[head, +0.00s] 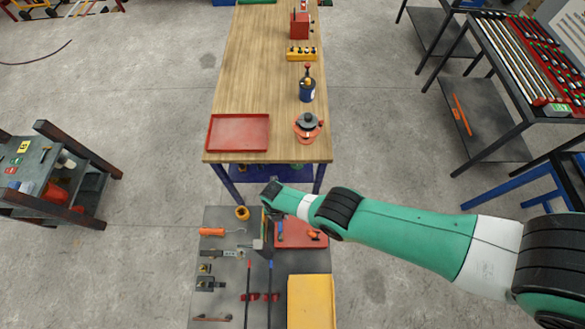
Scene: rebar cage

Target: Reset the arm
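My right arm, green, white and black, comes in from the right and reaches across the floor gap to above the low dark tool table (215,270). My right gripper (263,240) hangs over the upper middle of that table, beside a red tray (295,236). Its fingers are small and seen nearly edge-on, so I cannot tell whether they are open or shut or hold anything. My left arm and gripper do not show.
The tool table holds several tools and a yellow tray (311,302). A rod rack (515,60) stands right, a cart (45,170) left. Open floor lies between.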

